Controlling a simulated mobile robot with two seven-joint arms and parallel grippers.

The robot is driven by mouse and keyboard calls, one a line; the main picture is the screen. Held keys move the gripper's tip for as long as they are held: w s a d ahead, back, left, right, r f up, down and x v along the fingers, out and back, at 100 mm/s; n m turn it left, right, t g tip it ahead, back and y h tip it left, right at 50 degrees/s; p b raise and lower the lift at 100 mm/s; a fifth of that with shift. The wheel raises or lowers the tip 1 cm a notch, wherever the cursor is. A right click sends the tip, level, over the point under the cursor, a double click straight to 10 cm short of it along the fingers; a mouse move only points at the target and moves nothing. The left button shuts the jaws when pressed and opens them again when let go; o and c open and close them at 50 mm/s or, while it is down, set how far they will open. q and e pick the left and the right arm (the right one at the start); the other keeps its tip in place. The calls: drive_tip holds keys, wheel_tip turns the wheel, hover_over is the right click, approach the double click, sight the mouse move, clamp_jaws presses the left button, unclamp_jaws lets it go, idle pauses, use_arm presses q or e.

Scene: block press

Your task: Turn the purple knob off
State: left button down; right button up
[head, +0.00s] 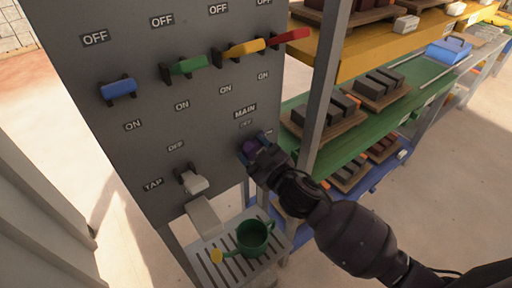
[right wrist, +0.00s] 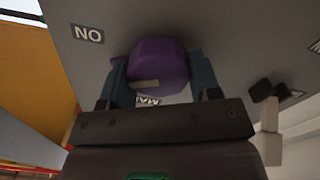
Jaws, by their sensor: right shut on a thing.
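The purple knob (head: 249,147) is on the grey panel (head: 140,150) under the MAIN label (head: 245,112), with a small OFF label just above it. In the right wrist view the purple knob (right wrist: 160,62) sits between my two blue-grey fingers, a pale strip on its near edge. My right gripper (head: 257,145) is shut on the knob; it also shows in the right wrist view (right wrist: 158,78). The gripper partly hides the knob in the head view, so its exact turn is hard to tell. My left gripper is not in view.
Blue (head: 118,88), green (head: 187,65), yellow (head: 244,48) and red (head: 290,36) levers are on the panel above. A white tap handle (head: 194,182) is at lower left. A green watering can (head: 253,238) stands on a slatted shelf below. Shelves with dark blocks stand at right.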

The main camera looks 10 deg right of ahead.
drive_tip(key=n+p, duration=0.1)
drive_tip(key=n, duration=0.1)
drive_tip(key=shift+r+n, duration=0.2)
drive_tip(key=shift+n, duration=0.2)
drive_tip(key=shift+a+n+p, duration=0.1)
drive_tip(key=shift+n+p, duration=0.35)
drive_tip(key=shift+n, duration=0.05)
drive_tip(key=n, duration=0.1)
drive_tip(key=n+p, duration=0.1)
drive_tip(key=n, duration=0.1)
drive_tip(key=shift+f+n, duration=0.2)
drive_tip(key=shift+n, duration=0.1)
drive_tip(key=shift+n+p, duration=0.5)
drive_tip(key=shift+n, duration=0.7)
drive_tip(key=shift+f+n+p, duration=0.15)
drive_tip(key=shift+n+p, duration=0.15)
drive_tip(key=shift+n, duration=1)
